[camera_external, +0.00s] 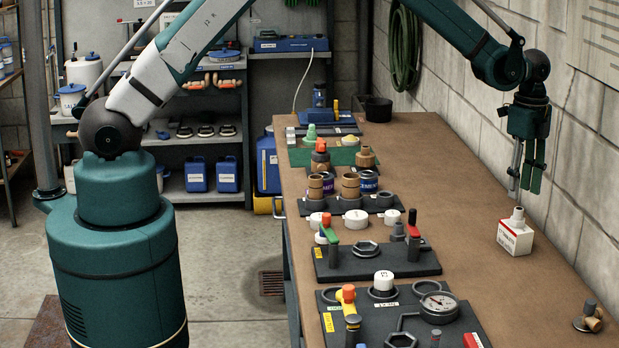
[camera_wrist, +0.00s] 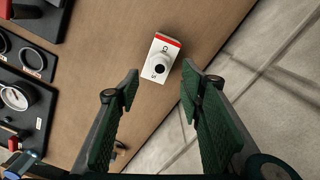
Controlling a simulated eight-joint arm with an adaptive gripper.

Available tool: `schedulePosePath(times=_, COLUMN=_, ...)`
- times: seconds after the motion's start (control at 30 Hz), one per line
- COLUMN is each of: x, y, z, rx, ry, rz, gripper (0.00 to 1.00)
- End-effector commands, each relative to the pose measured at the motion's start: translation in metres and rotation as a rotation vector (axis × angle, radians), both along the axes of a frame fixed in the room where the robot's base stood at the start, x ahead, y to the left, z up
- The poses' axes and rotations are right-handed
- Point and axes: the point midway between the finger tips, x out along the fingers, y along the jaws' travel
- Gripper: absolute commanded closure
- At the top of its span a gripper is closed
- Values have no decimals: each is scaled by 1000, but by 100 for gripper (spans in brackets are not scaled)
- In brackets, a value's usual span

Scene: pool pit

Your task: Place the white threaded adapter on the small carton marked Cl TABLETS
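The white threaded adapter (camera_external: 517,215) stands upright on top of the small white carton with a red band (camera_external: 515,239), at the right side of the bench. In the wrist view the adapter (camera_wrist: 158,64) sits on the carton (camera_wrist: 165,44), its dark bore facing the camera. Most of the carton's lettering is covered or too small to read. My gripper (camera_external: 525,186) hangs above the carton, pointing down. In the wrist view my gripper (camera_wrist: 160,72) has its two green fingers wide apart, with nothing held between them. The adapter appears clear of both fingers.
Black trays of fittings (camera_external: 375,261) and a gauge panel (camera_external: 438,305) stand left of the carton. A block wall (camera_external: 577,170) runs close along the right. A small brass-and-grey fitting (camera_external: 590,315) lies at the front right. Bare bench surrounds the carton.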

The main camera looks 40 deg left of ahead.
Motion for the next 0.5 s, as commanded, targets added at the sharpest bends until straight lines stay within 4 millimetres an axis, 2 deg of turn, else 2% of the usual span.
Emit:
schedulePosePath(times=0.23, x=0, y=0, z=32, rx=0, ry=0, rz=0, gripper=62)
schedulePosePath(times=0.5, x=0, y=0, z=45, rx=0, ry=0, rz=0, gripper=62)
